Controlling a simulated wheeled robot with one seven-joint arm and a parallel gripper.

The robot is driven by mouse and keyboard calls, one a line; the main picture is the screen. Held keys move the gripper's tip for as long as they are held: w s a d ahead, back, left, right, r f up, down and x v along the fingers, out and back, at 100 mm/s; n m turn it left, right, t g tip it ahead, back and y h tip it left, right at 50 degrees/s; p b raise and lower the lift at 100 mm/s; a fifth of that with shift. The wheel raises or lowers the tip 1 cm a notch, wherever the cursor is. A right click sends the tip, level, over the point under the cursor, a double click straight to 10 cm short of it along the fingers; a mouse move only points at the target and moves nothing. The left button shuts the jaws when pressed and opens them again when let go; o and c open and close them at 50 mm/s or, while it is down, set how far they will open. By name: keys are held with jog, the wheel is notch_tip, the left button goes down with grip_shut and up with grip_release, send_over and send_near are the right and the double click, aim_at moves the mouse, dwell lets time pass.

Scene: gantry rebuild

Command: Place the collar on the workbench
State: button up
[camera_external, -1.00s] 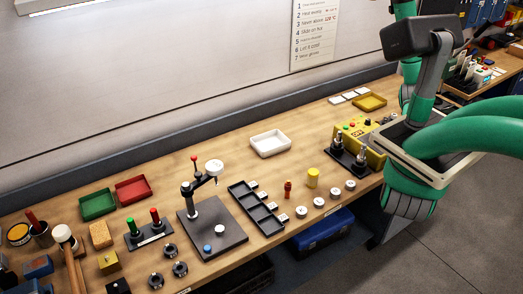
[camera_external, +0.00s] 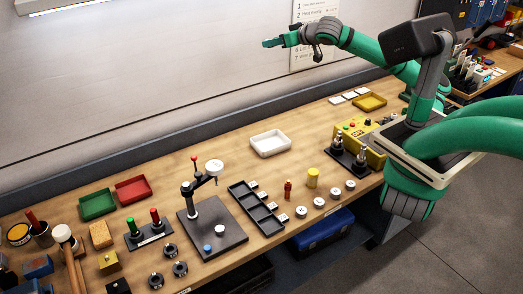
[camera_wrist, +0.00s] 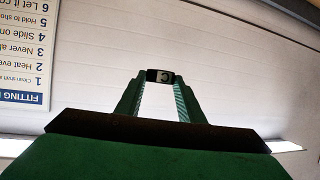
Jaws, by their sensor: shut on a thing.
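My gripper (camera_external: 272,43) is high above the workbench (camera_external: 345,130), in front of the wall, pointing left. In the wrist view my gripper (camera_wrist: 160,84) is shut on a small dark piece with a white patch marked C, the collar (camera_wrist: 153,76). It sits between the fingertips, clear of any surface. Its full shape is hidden by the fingers and is too small to tell in the external view. Several dark ring-shaped pieces (camera_external: 180,268) lie on the bench at the front left.
A press stand (camera_external: 232,236), a black slotted tray (camera_external: 262,214), a white tray (camera_external: 283,148) and a yellow control box (camera_external: 376,155) stand on the bench. Red (camera_external: 147,190) and green (camera_external: 84,207) trays lie at the left. Bare wood shows around the white tray.

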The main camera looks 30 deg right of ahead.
jog(key=s+a+f+n+g+y, duration=0.15)
jog(key=s+a+f, duration=0.35)
jog(key=f, duration=0.6)
jog(key=s+a+f+n+y, duration=0.2)
jog(key=s+a+f, duration=0.3)
jog(key=f, duration=0.6)
jog(key=s+a+f+n+g+y, duration=0.15)
jog(key=s+a+f, duration=0.35)
jog(key=f, duration=0.6)
send_over(237, 162)
jog(key=s, duration=0.1)
jog(key=shift+n+y, duration=0.3)
jog(key=shift+y, duration=0.1)
notch_tip(237, 162, down, 9)
jog(key=shift+s+d+r, duration=0.1)
jog(key=shift+w+f+t, duration=0.3)
jog(key=shift+w+f, duration=0.05)
jog(key=shift+f, duration=0.05)
jog(key=f, duration=0.3)
jog(key=shift+w, duration=0.25)
jog(key=shift+f, duration=0.3)
jog(key=shift+f, duration=0.25)
